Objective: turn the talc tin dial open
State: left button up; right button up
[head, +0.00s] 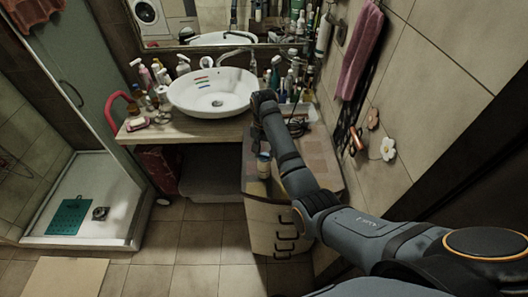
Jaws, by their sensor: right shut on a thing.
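A small tin with a pale and bluish body, which looks like the talc tin (264,168), stands on the brown cabinet top right of the basin counter. My right arm comes in from the lower right and bends down over it. My right gripper (261,149) points down at the top of the tin and is shut on its dial. The gripper and forearm hide the dial, so its setting cannot be seen. My left gripper is not in view.
A white basin (213,91) with a tap stands on the wooden counter (190,131). Several bottles crowd its right and left sides. A tiled wall with a pink towel (361,50) and flower hooks bounds the right. Drawers (283,228) lie below the cabinet top.

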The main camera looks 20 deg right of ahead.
jog(key=o, duration=1.2)
